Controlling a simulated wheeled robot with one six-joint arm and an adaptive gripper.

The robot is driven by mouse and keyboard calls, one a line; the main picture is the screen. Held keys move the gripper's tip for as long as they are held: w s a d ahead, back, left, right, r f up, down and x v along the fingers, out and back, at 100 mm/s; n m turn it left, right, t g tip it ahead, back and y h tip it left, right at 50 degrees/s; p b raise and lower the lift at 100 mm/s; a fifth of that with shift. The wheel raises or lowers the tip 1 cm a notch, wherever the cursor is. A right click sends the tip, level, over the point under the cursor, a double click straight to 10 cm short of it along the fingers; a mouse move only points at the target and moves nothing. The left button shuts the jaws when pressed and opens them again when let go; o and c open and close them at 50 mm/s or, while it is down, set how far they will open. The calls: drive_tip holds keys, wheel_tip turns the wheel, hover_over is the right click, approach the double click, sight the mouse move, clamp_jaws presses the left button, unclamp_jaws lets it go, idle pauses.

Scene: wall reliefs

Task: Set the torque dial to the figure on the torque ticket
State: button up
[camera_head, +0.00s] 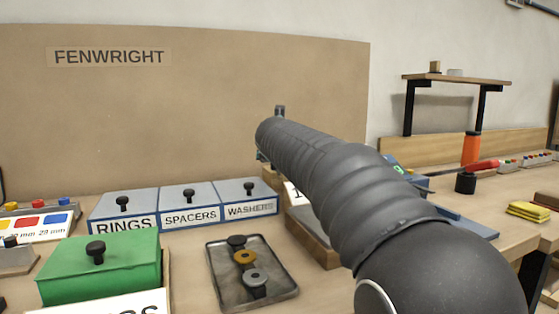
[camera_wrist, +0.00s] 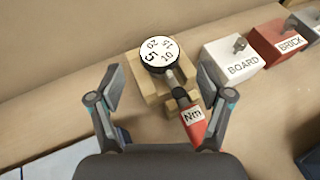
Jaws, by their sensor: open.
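In the wrist view a round white torque dial (camera_wrist: 159,52) with a black rim shows the figures 5, 10, 15 and 20. It sits on a light wooden block (camera_wrist: 151,89). A metal shaft runs from it to a red handle (camera_wrist: 192,121) with a white tag reading Nm. My gripper (camera_wrist: 161,86) is open, with its fingers to either side of the block and the dial just beyond the fingertips. No pointer setting can be read. In the head view my arm hides the dial and most of the gripper. I cannot make out a torque ticket.
Boxes marked BOARD (camera_wrist: 231,61) and BRICK (camera_wrist: 281,44) stand right of the dial. In the head view, lidded boxes RINGS (camera_head: 124,205), SPACERS (camera_head: 190,202) and WASHERS (camera_head: 247,195), a green box (camera_head: 95,272), a dark tray (camera_head: 222,284) and yellow pads (camera_head: 528,210) lie around.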

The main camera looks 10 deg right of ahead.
drive_tip(key=shift+x, duration=2.05)
drive_tip(key=shift+a, duration=0.1)
drive_tip(key=c, duration=1.2)
